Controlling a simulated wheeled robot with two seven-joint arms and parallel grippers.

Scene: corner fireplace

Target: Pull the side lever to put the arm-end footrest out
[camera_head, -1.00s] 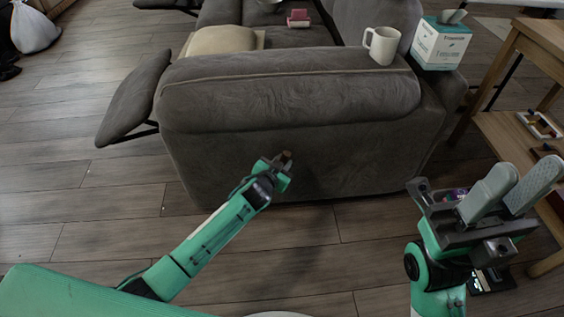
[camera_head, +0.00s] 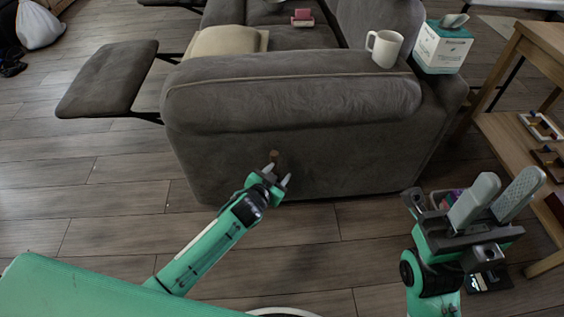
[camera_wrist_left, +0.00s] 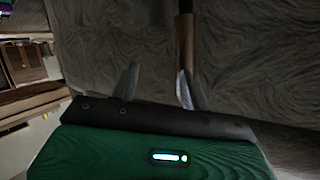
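The grey sofa's arm-end footrest (camera_head: 108,78) sticks out to the left, nearly level, on dark metal links. The side lever (camera_head: 274,155) is a short brown handle on the sofa's near side. My left gripper (camera_head: 278,176) is open just in front of the lever. In the left wrist view the lever (camera_wrist_left: 185,45) lines up with the right-hand finger, and the space between the fingers (camera_wrist_left: 157,85) is empty. I cannot tell whether that finger touches the lever. My right gripper (camera_head: 508,188) is open and empty at the right, away from the sofa.
A white mug (camera_head: 384,48) and a tissue box (camera_head: 442,46) stand on the sofa's right end. A wooden shelf table (camera_head: 540,40) is close to my right gripper. The floor in front of the sofa (camera_head: 100,220) is clear.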

